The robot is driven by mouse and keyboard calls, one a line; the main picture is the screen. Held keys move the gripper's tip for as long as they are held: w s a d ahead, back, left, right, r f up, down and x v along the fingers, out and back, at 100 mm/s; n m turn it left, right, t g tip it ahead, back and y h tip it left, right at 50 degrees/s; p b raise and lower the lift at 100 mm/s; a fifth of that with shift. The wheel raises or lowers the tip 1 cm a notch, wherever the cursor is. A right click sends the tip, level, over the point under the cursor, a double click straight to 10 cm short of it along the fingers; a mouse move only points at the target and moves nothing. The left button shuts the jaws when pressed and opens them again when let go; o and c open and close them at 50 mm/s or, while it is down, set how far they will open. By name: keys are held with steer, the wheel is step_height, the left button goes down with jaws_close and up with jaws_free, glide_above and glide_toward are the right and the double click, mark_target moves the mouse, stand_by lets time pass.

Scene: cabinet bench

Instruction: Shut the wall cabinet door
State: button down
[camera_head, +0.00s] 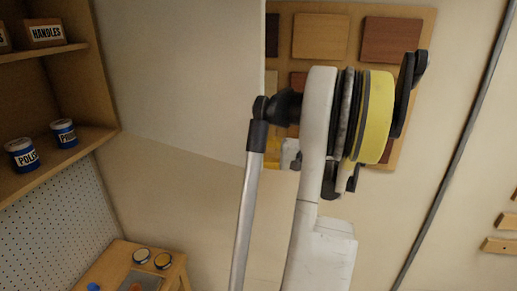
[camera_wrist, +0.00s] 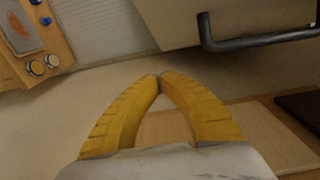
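The wall cabinet (camera_head: 105,105) is at the left in the head view, with its shelves exposed. Its pale door (camera_head: 180,75) stands open, a large flat panel reaching right from the cabinet. In the wrist view the door's lower part (camera_wrist: 165,20) shows at the top, with a dark bar handle (camera_wrist: 255,41) on it. My gripper (camera_wrist: 160,77) points up the wrist view, its two yellow fingers meeting at the tips with nothing between them. The fingertips appear apart from the handle, below and left of it in the picture. My arm hides part of the door's right edge in the head view.
Blue-and-white cans (camera_head: 22,154) and a box labelled HANDLES (camera_head: 45,33) sit on the cabinet shelves. A wooden bench (camera_head: 120,262) with small jars stands below. A board of wood samples (camera_head: 320,36) hangs behind my arm. Bare wall lies below the door.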

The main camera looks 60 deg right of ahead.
steer(key=shift+w+a+p, duration=0.25)
steer(key=shift+w+a, duration=0.15)
steer(key=shift+a, duration=0.35)
steer(key=shift+w+a+p, duration=0.2)
steer(key=shift+w+a, duration=0.15)
steer(key=shift+a, duration=0.35)
steer(key=shift+w+a+p, duration=0.25)
steer(key=shift+w+a, duration=0.15)
steer(key=shift+a, duration=0.35)
steer(key=shift+a, duration=0.15)
